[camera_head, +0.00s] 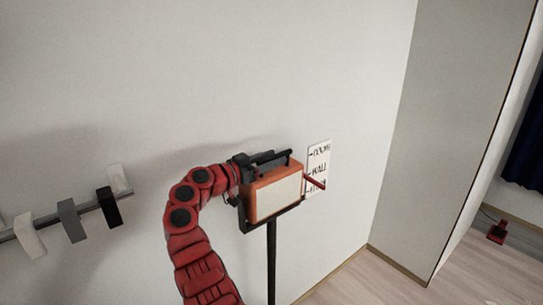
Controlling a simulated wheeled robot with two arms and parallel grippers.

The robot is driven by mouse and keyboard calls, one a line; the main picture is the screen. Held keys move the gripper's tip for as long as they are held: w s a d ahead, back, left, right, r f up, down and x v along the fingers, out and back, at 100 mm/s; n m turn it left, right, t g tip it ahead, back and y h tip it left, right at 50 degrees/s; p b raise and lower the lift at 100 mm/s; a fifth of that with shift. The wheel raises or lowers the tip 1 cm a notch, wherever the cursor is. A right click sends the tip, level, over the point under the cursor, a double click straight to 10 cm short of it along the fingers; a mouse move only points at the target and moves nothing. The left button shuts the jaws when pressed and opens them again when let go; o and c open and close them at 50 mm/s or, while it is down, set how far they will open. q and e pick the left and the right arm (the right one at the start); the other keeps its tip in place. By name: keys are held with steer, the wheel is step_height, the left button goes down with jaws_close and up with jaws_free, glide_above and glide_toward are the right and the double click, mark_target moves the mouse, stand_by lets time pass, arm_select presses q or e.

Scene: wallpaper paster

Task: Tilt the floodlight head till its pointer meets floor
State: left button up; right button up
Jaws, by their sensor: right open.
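The floodlight head (275,195) is an orange box with a pale front panel, held on a black stand (271,260). A black handle runs along its top. A red pointer (314,181) sticks out from its right side, slanting down to the right. Behind it, a white label card (321,158) on the wall carries several marks; the middle one reads WALL. The pointer's tip lies near the lowest mark, which it partly covers. My right gripper (241,168) is open at the head's left rear edge; its fingers are partly hidden, and contact is unclear. My left gripper is out of view.
A rail (88,207) with white, grey and black blocks is on the wall at left. A grey wall panel (445,130) stands at right. A small red object (497,232) sits on the floor at far right. The wood floor (480,275) looks clear at lower right.

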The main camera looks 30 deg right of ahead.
steer(key=shift+c, duration=0.3)
jaws_close()
stand_by(1.2)
